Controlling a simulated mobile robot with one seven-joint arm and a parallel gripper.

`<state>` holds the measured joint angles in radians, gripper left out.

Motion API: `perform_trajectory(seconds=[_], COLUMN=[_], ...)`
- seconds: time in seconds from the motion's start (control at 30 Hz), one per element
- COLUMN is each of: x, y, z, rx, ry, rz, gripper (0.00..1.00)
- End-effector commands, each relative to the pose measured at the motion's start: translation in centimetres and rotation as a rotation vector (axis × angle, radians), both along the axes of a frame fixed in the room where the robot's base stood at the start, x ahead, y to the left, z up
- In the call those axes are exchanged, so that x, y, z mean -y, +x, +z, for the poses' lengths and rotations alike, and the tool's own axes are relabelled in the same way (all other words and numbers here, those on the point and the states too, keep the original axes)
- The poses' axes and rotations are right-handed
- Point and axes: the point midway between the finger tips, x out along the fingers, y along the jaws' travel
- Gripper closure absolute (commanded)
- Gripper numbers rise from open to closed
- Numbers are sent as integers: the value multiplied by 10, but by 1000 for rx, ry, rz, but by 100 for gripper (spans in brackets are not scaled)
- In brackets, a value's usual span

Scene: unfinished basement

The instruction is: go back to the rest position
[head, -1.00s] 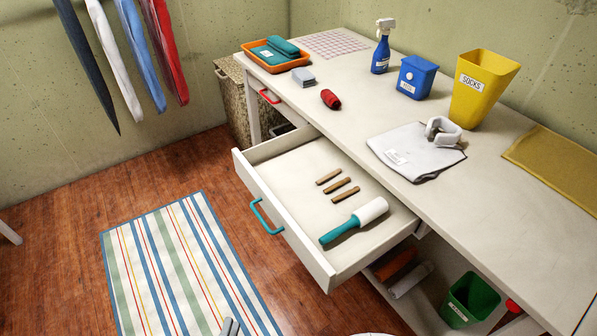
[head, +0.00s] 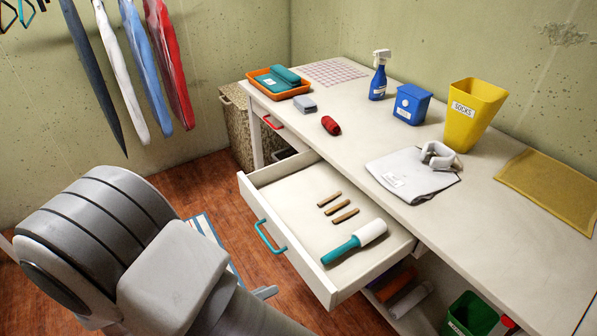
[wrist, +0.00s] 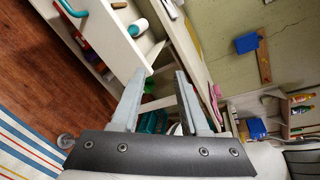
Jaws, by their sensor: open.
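My gripper (wrist: 160,88) shows in the wrist view with its two grey fingers apart and nothing between them. In the head view my arm fills the lower left, and a grey fingertip shows beside it, over the floor in front of the drawer. The open drawer (head: 279,188) with the teal handle (head: 268,238) is pulled out from the white table (head: 465,215). In it lie a lint roller (head: 354,242) with a teal handle and 3 small wooden pieces (head: 337,206). My gripper appears clear of the drawer.
On the table stand an orange tray (head: 255,82), a spray bottle (head: 378,78), a blue bin (head: 411,104) and a yellow bin (head: 475,115). A folded grey cloth (head: 412,178) lies near the front edge. A wicker basket (head: 236,125) stands behind the drawer. Clothes hang at left.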

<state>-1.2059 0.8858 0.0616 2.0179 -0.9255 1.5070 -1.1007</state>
Motion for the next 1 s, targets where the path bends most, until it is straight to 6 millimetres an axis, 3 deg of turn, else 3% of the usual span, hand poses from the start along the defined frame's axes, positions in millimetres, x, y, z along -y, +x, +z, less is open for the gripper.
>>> perform_trajectory(seconds=[0.03,0.4,0.7,1.0], x=[11,84,135,172], y=[7,20,13,-2], z=[19,104,163,217], rx=[29,306,611,973], ry=[77,577,940,1276], rz=[-82,-661,-1139,-1604], gripper=[55,55,55,55])
